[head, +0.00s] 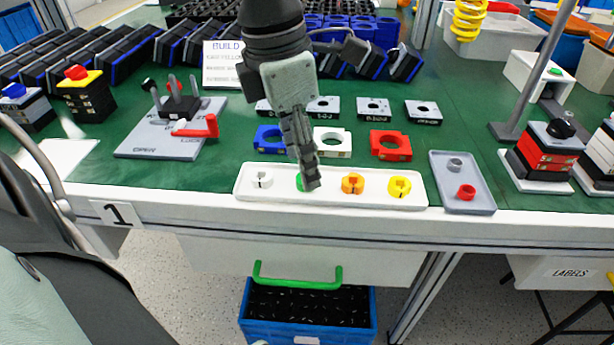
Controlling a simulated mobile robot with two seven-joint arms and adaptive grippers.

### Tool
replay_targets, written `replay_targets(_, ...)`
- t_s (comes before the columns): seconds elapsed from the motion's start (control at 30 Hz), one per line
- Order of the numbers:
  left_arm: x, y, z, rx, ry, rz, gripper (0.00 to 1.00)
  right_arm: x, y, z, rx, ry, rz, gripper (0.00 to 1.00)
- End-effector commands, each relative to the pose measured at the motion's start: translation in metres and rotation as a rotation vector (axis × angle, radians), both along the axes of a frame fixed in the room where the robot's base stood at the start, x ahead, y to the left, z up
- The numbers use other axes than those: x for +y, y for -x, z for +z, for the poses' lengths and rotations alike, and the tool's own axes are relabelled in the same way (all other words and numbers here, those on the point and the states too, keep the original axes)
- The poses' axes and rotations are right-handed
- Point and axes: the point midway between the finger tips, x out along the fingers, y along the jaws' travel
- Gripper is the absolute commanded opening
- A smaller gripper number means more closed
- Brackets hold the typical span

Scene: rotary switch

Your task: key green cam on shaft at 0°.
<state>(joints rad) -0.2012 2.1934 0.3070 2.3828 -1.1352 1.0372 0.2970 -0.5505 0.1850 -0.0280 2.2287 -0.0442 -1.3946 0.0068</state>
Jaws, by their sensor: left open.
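The green cam (299,185) sits in the white tray (330,199), second from the left, and is mostly hidden behind my gripper. My left gripper (309,183) points down right at the green cam, with its fingers seen edge-on. It is open, and I cannot tell whether it touches the cam. An upright grey shaft (172,84) stands on a black base on the grey fixture plate (150,140) at the left, with a red-handled lever (205,128) beside it. My right gripper is not in view.
A white cam (261,179), orange cam (352,183) and yellow cam (399,186) share the tray. Behind it lie blue (268,140), white (332,143) and red (390,146) ring blocks. A grey tray (463,198) with small collars is at right. A pole (530,90) stands farther right.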

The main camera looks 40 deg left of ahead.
Motion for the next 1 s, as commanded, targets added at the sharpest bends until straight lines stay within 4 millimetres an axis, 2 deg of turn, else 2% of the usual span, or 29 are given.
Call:
replay_targets(0.03, -0.001, 0.000, -0.009, 0.005, -0.001, -0.001, 0.50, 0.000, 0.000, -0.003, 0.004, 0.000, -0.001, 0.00)
replay_targets(0.17, -0.001, -0.002, -0.022, 0.003, -0.002, 0.001, 0.50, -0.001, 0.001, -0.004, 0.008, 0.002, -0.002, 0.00)
replay_targets(0.47, -0.002, -0.003, -0.025, 0.001, 0.000, 0.002, 0.51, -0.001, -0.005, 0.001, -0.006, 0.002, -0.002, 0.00)
replay_targets(0.53, -0.002, -0.003, -0.026, 0.002, 0.000, 0.002, 0.44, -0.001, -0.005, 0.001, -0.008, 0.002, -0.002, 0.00)
replay_targets(0.77, -0.001, -0.003, -0.026, 0.003, -0.001, 0.002, 0.36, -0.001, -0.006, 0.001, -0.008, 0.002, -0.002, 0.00)
replay_targets(1.0, 0.000, -0.002, -0.027, 0.005, -0.004, 0.002, 0.21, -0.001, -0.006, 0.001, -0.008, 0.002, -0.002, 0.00)
